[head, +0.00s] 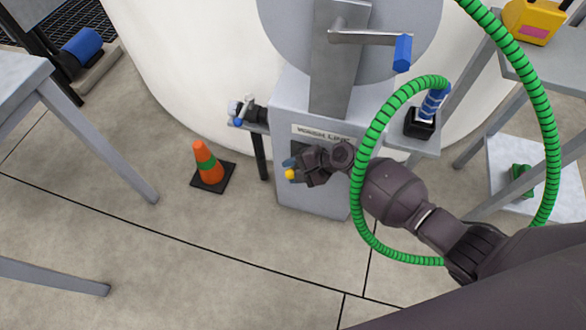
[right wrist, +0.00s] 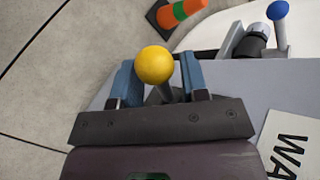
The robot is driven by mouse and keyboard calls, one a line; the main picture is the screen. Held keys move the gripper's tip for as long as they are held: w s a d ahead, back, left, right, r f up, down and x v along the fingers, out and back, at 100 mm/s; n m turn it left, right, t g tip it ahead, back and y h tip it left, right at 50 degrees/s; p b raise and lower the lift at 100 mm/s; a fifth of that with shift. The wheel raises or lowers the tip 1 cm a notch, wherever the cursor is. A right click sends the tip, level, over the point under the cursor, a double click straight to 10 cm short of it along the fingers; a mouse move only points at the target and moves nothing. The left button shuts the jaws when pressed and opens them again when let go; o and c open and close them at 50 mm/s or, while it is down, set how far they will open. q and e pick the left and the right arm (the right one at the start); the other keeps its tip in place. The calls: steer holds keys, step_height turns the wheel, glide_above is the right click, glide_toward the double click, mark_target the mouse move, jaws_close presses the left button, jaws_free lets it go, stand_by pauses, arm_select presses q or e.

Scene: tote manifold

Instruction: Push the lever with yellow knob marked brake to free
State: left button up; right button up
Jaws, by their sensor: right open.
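The yellow knob (head: 290,174) sits at the front of the grey cabinet, beside my right gripper (head: 291,166). In the right wrist view the yellow knob (right wrist: 154,65) tops a short grey lever stem (right wrist: 164,92). The open blue fingers of my right gripper (right wrist: 161,76) stand on either side of the stem and knob. I cannot tell whether they touch it. The lever's base and any brake or free marks are hidden by my gripper. My left gripper is in neither view.
The grey cabinet (head: 285,105) carries a label and a crank with a blue handle (head: 402,52). A blue-handled valve (head: 240,110) sticks out at its left. An orange cone (head: 207,163) stands on the floor. A green hose (head: 549,130) loops around my right arm's area.

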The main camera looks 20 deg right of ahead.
arm_select(q)
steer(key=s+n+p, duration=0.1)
steer(key=p, duration=0.2)
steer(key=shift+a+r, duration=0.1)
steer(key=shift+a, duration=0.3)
arm_select(e)
steer(key=v, duration=1)
steer(key=shift+d+r, duration=0.25)
steer(key=shift+r, duration=0.05)
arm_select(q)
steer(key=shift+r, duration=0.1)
arm_select(e)
steer(key=shift+s, duration=0.1)
